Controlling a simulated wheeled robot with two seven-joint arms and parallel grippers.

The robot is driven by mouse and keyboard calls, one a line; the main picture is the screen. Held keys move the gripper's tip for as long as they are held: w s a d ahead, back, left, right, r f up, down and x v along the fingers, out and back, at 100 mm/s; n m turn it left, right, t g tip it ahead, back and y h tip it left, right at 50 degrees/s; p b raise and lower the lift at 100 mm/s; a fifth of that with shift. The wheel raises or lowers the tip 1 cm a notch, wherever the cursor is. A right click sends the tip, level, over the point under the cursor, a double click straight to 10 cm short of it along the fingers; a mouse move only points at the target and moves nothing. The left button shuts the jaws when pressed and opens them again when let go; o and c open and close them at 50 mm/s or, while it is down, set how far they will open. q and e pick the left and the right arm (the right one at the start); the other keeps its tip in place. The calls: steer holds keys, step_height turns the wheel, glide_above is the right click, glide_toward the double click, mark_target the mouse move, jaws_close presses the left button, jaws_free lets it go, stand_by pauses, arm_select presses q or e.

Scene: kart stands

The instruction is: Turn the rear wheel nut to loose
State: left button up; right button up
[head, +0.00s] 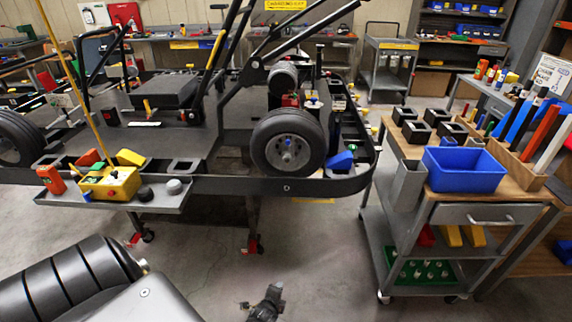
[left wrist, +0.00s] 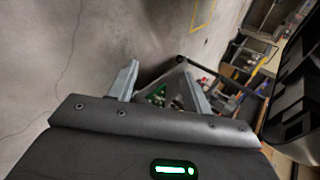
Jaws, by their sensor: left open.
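The kart (head: 230,185) stands raised in the head view. A black wheel with a grey hub (head: 270,152) faces me near its right end. A small bluish nut (head: 288,142) shows at the hub's centre; how tight it is cannot be told. A second wheel (head: 18,138) is cut by the left edge. My left gripper (left wrist: 160,85) is open in the left wrist view, its two grey fingers apart, with no object held between them. It is well away from the wheel. My right gripper is not clearly in view.
A tool trolley (head: 470,215) with a blue bin (head: 465,170) stands at right. A small dark object (head: 267,303) is at the bottom centre. Floor between kart and trolley is clear.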

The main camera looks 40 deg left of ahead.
arm_select(q)
steer(key=w+a+r+m+t+y, duration=0.1)
steer(key=w+a+r+m+t, duration=0.1)
steer(key=w+r, duration=0.5)
steer(key=w+a+r+m+t+y, duration=0.15)
steer(key=w+r, duration=0.25)
steer(key=r, duration=0.5)
steer(key=m+t+y, duration=0.2)
steer(key=m+y, duration=0.2)
steer(key=m, duration=0.2)
glide_toward(287, 161)
steer(key=shift+n, duration=0.25)
steer(key=b+x, duration=0.1)
steer(key=x, duration=0.7)
steer(key=shift+w+a+r, duration=0.1)
steer(key=shift+w+a, duration=0.05)
steer(key=shift+w, duration=0.2)
steer(key=c, duration=1)
